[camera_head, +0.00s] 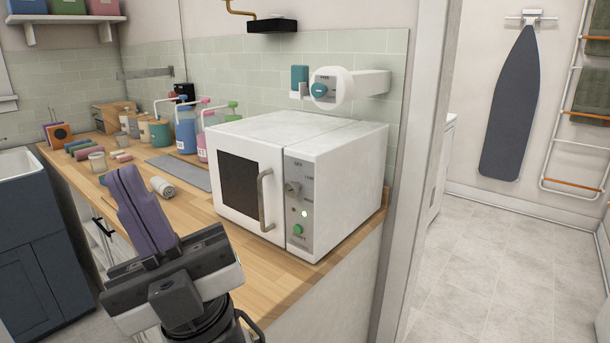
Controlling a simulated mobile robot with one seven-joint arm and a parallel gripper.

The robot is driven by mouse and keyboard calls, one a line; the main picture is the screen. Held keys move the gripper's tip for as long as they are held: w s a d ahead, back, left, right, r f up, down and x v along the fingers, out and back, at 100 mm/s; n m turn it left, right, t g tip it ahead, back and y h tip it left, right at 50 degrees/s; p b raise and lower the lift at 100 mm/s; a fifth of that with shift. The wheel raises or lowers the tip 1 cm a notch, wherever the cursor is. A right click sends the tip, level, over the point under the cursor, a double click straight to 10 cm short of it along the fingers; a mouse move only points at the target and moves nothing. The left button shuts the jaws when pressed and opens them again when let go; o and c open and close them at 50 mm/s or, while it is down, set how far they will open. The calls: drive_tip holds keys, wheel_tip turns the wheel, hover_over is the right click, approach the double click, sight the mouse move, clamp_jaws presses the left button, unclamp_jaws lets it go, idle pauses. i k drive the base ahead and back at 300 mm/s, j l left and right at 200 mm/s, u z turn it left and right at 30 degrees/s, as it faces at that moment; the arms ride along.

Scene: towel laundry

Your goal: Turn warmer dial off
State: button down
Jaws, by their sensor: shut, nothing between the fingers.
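The warmer (330,135) is a white box on the wooden counter, with a dark window and a vertical door handle (265,200) on its front. Its dial (292,188) is a small grey knob on the grey control panel right of the handle. My gripper (126,177), with purple fingers, is shut and empty. It appears in front of the counter, left of the warmer and apart from the dial.
A rolled towel (162,187), a grey mat (180,172) and several pump bottles (186,130) are on the counter left of the warmer. A white wall device (332,88) hangs above it. A door frame (412,170) stands close on the right, with open tiled floor (490,270) beyond.

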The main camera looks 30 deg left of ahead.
sight(291, 189)
drive_tip(key=l+u, duration=0.1)
drive_tip(key=u, duration=0.25)
drive_tip(key=k+u, duration=0.1)
drive_tip(key=u, duration=0.25)
drive_tip(key=l+u, duration=0.1)
drive_tip(key=u, duration=0.25)
drive_tip(key=k+j, duration=0.05)
